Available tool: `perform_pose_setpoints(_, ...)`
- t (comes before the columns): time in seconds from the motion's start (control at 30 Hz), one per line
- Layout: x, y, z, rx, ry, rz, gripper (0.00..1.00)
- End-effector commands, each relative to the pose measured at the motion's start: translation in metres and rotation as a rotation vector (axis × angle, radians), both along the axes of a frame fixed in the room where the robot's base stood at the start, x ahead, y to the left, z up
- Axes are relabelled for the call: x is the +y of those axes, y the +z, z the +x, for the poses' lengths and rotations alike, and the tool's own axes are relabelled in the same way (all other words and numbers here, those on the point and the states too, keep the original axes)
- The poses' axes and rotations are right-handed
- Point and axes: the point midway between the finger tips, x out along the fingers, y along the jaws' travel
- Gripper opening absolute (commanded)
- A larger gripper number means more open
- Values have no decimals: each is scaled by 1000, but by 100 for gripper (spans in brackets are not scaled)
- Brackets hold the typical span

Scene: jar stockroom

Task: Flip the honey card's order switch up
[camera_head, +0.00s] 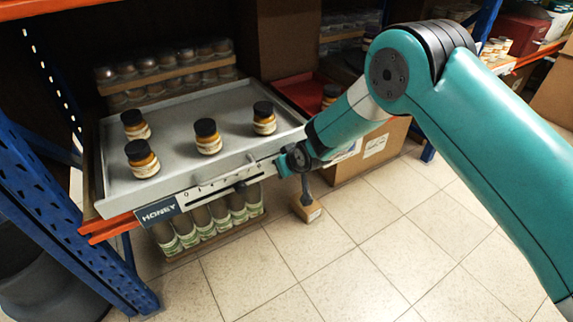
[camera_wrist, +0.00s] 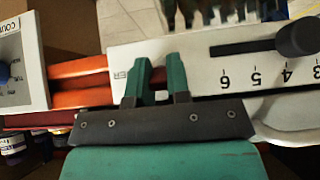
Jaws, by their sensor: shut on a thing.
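The honey card (camera_head: 158,211) is on the front of a grey tray (camera_head: 120,188), with a numbered slider strip beside it. My gripper (camera_head: 284,166) is at the strip's right end in the head view. In the wrist view, the strip (camera_wrist: 195,72) appears upside down, and my gripper's green fingers (camera_wrist: 158,78) are shut around a small dark red piece (camera_wrist: 158,76), apparently the order switch, beside partly covered lettering ending in "ER". The fingers hide most of it, so I cannot tell whether it is up or down.
A black slider knob (camera_wrist: 298,38) sits along the numbered strip. Several honey jars (camera_head: 208,137) stand on the tray. A neighbouring panel (camera_wrist: 22,70) with a blue knob is at the wrist view's left. A blue rack post (camera_head: 60,215) stands left; floor (camera_head: 340,260) in front is clear.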

Motion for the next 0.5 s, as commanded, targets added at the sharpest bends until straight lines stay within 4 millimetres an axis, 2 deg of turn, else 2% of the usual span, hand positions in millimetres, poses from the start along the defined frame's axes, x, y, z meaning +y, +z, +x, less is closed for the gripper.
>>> perform_pose_setpoints(0.27,-2,2,3,-8,-5,0,0)
perform_pose_setpoints(0.3,-2,2,3,-8,-5,0,22)
perform_pose_setpoints(0.4,-1,2,3,-7,-4,1,43)
perform_pose_setpoints(0.5,0,2,2,-5,-2,1,43)
